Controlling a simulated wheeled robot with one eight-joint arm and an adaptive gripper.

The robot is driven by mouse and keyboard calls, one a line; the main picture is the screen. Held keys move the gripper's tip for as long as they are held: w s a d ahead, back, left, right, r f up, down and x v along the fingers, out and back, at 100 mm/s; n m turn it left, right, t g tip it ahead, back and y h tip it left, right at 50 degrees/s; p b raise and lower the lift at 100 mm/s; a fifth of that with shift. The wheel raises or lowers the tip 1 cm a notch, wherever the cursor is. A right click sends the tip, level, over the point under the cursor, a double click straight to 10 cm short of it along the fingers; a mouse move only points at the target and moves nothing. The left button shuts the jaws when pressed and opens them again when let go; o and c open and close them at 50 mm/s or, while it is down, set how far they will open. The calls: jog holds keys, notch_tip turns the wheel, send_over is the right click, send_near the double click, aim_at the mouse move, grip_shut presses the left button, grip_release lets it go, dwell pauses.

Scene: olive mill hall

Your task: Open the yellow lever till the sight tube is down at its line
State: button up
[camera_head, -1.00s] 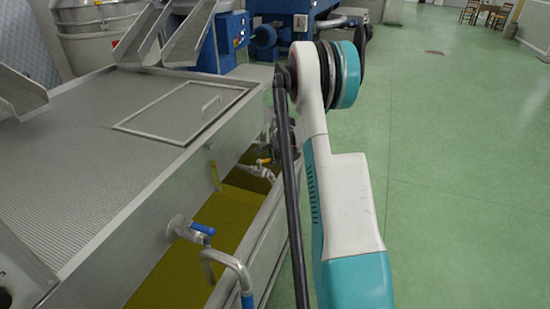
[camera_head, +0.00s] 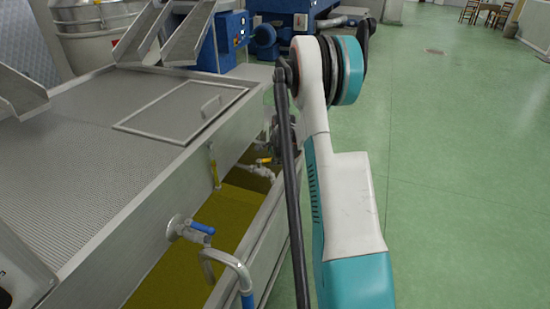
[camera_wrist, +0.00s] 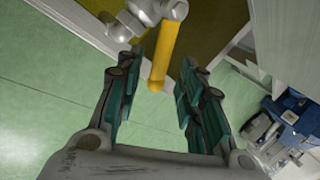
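The yellow lever (camera_wrist: 163,55) sits on a metal valve (camera_wrist: 135,20) in the wrist view, its free end pointing toward my gripper. My gripper (camera_wrist: 160,68) is open, with one finger on each side of the lever's end; I cannot tell whether either finger touches it. In the head view the yellow lever (camera_head: 264,160) shows small beside my arm, and my gripper is mostly hidden behind the arm. The sight tube (camera_head: 215,170) stands upright on the tank's side wall, with yellow in it. Its line is too small to make out.
Yellow-green liquid (camera_head: 225,210) lies in the trough below. Open green floor (camera_head: 455,180) extends to the right.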

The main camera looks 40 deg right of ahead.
jog(key=v, duration=1.1)
jog(key=shift+f, duration=0.1)
jog(key=shift+c, duration=0.2)
